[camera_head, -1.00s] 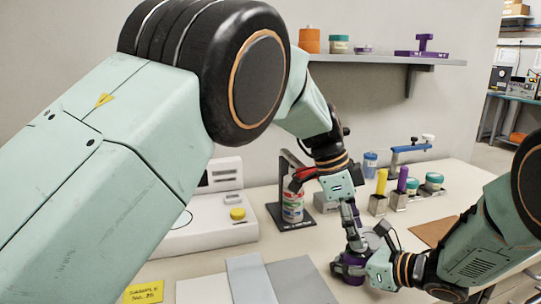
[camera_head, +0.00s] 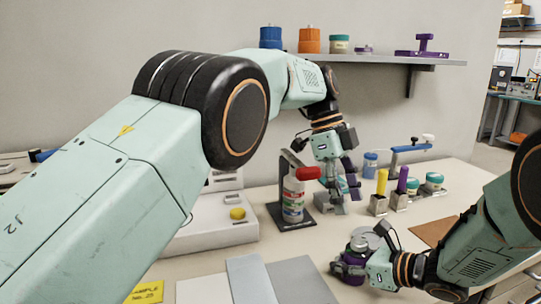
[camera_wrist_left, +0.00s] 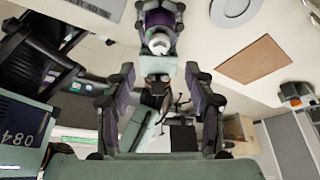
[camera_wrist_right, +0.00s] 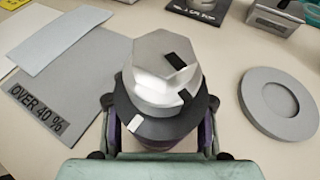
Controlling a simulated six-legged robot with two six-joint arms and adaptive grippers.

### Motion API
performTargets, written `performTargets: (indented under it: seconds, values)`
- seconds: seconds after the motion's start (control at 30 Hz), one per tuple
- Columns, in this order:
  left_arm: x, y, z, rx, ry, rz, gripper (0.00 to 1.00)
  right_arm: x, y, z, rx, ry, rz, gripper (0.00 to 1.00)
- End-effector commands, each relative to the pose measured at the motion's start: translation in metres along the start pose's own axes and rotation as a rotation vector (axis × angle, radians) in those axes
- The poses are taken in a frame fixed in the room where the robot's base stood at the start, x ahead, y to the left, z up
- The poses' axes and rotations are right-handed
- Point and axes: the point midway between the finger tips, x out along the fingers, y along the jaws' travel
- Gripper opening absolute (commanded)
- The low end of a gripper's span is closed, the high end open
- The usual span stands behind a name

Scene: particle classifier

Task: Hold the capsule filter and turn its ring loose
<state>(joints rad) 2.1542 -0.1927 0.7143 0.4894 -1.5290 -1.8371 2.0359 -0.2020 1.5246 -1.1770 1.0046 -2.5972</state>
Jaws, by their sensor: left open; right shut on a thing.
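The capsule filter (camera_wrist_right: 166,75) stands upright in the right wrist view, with a pale grey hexagonal top above a dark wider collar. Black marks show on the top and lower rim, and a white mark on the collar. My right gripper (camera_wrist_right: 160,135) is shut around its lower body. In the head view the filter (camera_head: 360,244) sits low over the table in my right gripper (camera_head: 350,268). My left gripper (camera_head: 342,198) is open and empty, above and to the left of the filter, apart from it. The filter's lower body is hidden by my right fingers.
A grey round dish (camera_wrist_right: 280,103) lies right of the filter. Grey and pale blue sheets (camera_head: 295,282) lie to its left. A stand (camera_head: 294,218) with a red-topped can, and holders with yellow and purple cylinders (camera_head: 382,182), are behind. A brown mat (camera_head: 432,232) lies right.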

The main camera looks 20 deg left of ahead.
Motion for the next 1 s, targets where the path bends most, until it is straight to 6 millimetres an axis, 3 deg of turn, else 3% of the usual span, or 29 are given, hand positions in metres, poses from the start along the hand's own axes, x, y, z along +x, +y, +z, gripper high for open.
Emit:
performTargets:
  seconds: [0.3, 0.67, 1.0]
  values:
    - [-0.041, 0.000, 0.001, 0.000, -0.003, -0.002, 0.54, 0.000, 0.000, 0.001, -0.001, -0.001, -0.001, 0.00]
    - [-0.056, -0.021, 0.049, 0.127, -0.298, -0.124, 0.54, 0.000, 0.000, 0.000, -0.001, 0.000, -0.001, 0.00]
    - [-0.092, -0.039, 0.092, 0.309, -0.602, -0.202, 0.54, 0.000, 0.000, 0.000, -0.001, 0.000, -0.001, 0.00]
